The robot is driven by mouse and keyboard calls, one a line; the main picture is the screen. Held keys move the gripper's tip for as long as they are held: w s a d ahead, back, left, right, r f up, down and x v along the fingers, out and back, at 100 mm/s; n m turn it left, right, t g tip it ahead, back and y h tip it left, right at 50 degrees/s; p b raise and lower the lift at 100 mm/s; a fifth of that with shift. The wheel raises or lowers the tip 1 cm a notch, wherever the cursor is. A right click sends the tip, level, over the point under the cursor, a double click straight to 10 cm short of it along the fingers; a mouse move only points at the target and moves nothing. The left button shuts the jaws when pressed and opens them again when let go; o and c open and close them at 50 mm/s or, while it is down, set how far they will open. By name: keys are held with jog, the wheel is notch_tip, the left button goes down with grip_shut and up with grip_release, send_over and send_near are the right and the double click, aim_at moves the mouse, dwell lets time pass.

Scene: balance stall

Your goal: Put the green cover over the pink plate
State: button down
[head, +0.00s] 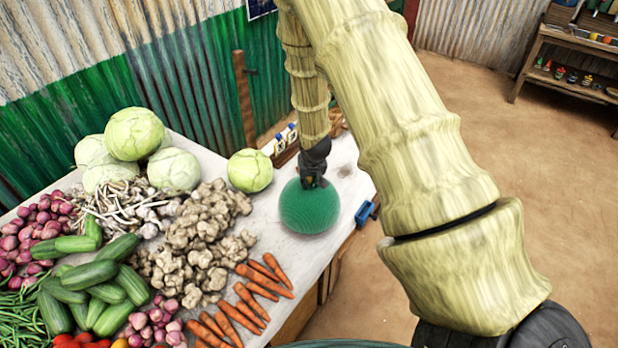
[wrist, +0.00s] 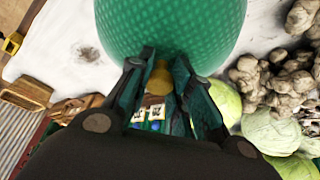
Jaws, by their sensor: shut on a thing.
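The green cover (head: 309,208) is a mesh dome at the right part of the table, below my gripper (head: 313,180). In the wrist view the cover (wrist: 172,28) fills the upper middle, with a brass-coloured knob (wrist: 160,78) on its top. My gripper (wrist: 158,75) is shut on this knob, one finger on each side. I cannot tell whether the cover's rim touches the table or hangs just above it. The pink plate does not show in either view; it may be hidden by the cover or my arm.
Ginger (head: 205,235), carrots (head: 240,308), garlic (head: 135,210), cucumbers (head: 100,280) and cabbages (head: 135,134) crowd the table's left. A blue object (head: 366,213) is at the table's right edge. Bare white tabletop (head: 345,185) shows right of the cover.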

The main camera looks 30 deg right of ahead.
aim_at(309, 186)
jog(key=shift+f+b, duration=1.25)
jog(key=shift+f, duration=1)
jog(key=c, duration=1.2)
grip_release()
jog(key=shift+o, duration=0.4)
jog(key=o, duration=0.5)
